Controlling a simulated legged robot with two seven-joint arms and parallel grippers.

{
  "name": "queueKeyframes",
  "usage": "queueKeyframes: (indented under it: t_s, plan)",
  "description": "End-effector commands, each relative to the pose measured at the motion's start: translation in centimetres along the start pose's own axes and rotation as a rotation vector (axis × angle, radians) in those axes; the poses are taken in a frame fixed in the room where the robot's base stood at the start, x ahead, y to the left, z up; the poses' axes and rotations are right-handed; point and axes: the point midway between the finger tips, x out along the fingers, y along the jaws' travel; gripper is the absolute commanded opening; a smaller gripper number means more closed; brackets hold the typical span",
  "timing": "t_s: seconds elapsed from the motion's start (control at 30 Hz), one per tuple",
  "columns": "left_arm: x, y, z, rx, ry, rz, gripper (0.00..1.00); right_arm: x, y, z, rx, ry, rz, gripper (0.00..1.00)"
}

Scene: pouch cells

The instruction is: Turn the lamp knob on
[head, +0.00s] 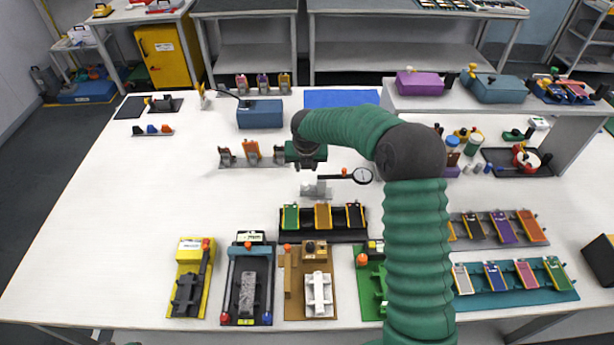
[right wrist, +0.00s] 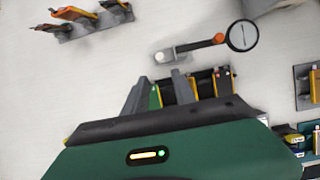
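A round white-faced disc with a black rim (head: 362,175) sits at the end of a dark arm with an orange knob (head: 345,171). The arm rises from a small grey base (head: 316,190) on the white table. In the right wrist view the disc (right wrist: 242,35), orange knob (right wrist: 218,38) and base (right wrist: 165,57) lie ahead of my fingers. I cannot tell for sure whether this is the lamp. My right gripper (head: 308,163) hangs above the table, just behind the base in the head view. Its two grey fingers (right wrist: 158,92) are apart and nothing shows between them in grip. My left gripper is out of view.
A rack of three upright cells (head: 251,163) stands left of my right gripper. A tray of cells (head: 323,238) lies in front. A blue box (head: 260,114) with a thin black arm stands at the back. The table's left side is mostly clear.

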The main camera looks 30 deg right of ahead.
Motion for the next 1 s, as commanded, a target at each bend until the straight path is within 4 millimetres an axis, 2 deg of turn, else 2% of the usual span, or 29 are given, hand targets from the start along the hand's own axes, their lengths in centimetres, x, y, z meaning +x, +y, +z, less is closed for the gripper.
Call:
queueKeyframes:
  t_s: [0.4, 0.6, 0.73, 1.0]
  plan:
    - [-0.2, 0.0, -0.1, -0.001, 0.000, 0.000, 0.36, 10.8, -0.6, -0.2, 0.005, 0.006, 0.000, 0.32]
    - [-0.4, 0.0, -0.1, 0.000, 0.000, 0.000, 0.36, 14.8, -0.4, -0.1, 0.005, 0.004, 0.000, 0.32]
    - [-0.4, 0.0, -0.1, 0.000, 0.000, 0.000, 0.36, 15.8, -0.4, -0.1, 0.004, 0.002, -0.003, 0.32]
    - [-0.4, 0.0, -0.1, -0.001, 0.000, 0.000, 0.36, 16.1, -0.5, -0.1, 0.004, 0.002, -0.002, 0.32]
